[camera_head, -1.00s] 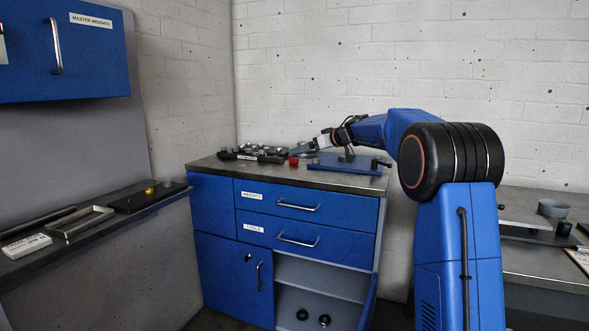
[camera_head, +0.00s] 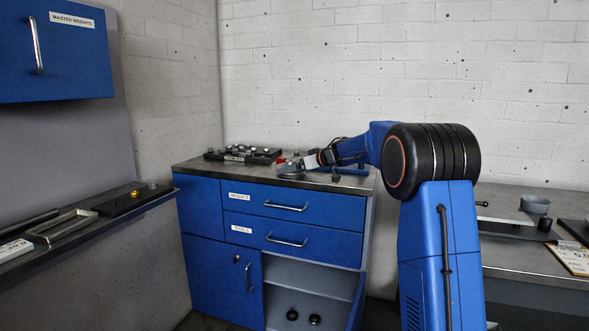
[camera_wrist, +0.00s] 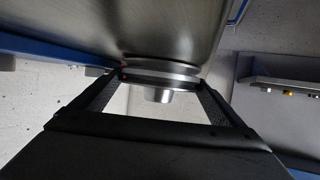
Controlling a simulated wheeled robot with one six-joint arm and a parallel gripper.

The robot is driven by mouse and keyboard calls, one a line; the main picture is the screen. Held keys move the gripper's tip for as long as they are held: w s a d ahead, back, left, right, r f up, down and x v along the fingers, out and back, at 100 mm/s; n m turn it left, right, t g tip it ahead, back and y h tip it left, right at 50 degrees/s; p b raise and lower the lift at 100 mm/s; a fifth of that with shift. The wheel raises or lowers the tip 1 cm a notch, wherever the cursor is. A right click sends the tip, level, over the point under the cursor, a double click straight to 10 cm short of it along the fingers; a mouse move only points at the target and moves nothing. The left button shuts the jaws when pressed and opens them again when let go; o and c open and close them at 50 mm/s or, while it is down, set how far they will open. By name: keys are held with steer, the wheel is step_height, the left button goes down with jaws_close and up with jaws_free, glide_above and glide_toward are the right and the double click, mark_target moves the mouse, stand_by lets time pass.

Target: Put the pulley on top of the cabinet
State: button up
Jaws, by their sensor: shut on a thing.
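The pulley (camera_head: 291,170), a grey metal disc, is at the front edge of the cabinet top (camera_head: 205,168). My gripper (camera_head: 305,163) is shut on it from the right, with the arm reaching across the cabinet. In the wrist view the pulley (camera_wrist: 158,92) sits between both fingers (camera_wrist: 160,95), its hub showing below the rim. The pulley is close to the metal top surface; I cannot tell whether it touches. The blue cabinet (camera_head: 205,205) has drawers labelled WEIGHTS and TOOLS.
A black rack of weights (camera_head: 243,155) stands at the back left of the top. A red object (camera_head: 281,161) lies just behind the pulley, partly hidden. A blue plate (camera_head: 352,170) is behind my gripper. An open lower shelf (camera_head: 315,275) holds two black parts. Another bench (camera_head: 510,258) is at right.

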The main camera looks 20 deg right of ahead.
steer(key=shift+f, duration=0.1)
steer(key=o, duration=1.5)
steer(key=v, duration=1.2)
steer(key=shift+s, duration=0.1)
